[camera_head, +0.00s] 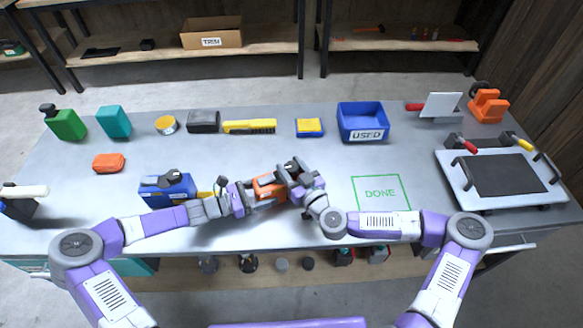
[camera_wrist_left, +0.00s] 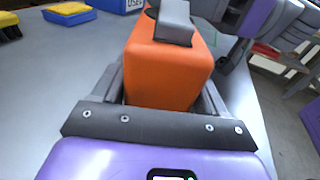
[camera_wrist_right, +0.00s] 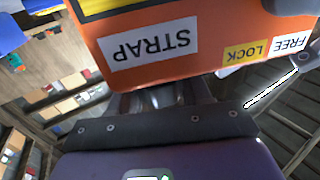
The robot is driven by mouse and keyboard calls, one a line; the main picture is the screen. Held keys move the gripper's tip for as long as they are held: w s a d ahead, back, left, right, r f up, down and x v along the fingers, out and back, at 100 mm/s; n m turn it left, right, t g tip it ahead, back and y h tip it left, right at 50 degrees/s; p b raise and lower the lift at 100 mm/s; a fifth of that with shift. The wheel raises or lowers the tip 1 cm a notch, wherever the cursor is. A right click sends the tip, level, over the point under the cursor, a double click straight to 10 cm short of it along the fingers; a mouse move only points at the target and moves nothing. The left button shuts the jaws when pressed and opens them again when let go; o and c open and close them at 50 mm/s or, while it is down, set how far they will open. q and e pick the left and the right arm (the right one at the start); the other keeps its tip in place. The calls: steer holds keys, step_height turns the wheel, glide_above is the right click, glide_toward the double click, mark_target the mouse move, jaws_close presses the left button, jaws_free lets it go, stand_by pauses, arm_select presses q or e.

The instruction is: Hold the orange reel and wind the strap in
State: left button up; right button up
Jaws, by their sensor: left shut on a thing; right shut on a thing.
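The orange reel (camera_head: 268,187) is held above the table near its front middle. My left gripper (camera_head: 255,191) is shut on its body; in the left wrist view the orange block (camera_wrist_left: 168,75) sits between the fingers, with a grey bar (camera_wrist_left: 174,22) across its far end. In the right wrist view the reel (camera_wrist_right: 200,60) carries the labels STRAP, LOCK and FREE. My right gripper (camera_head: 300,181) is shut at the reel's right side, on a dark grey part (camera_wrist_right: 165,97), apparently the crank; the fingers mostly hide it. I cannot make out the strap for certain.
The green DONE square (camera_head: 381,194) is empty at the right.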

mark_target(294, 174)
arm_select(q)
steer(key=shift+d+r, duration=0.1)
arm_select(e)
steer(key=shift+s+a+f+m+h, duration=0.2)
steer(key=shift+a+m+h, duration=0.2)
steer(key=shift+h, duration=0.2)
steer(key=shift+w+d+r+m+t+h, duration=0.1)
steer(key=shift+d+m+t+h, duration=0.15)
steer(key=shift+m+t+h, duration=0.7)
steer(key=shift+d+h, duration=0.15)
steer(key=shift+h, duration=0.3)
steer(key=o, duration=1)
steer(key=shift+w+r, duration=0.1)
steer(key=shift+c, duration=0.2)
steer(key=shift+v, duration=3.75)
arm_select(q)
steer(key=o, duration=1.1)
steer(key=shift+c, duration=0.2)
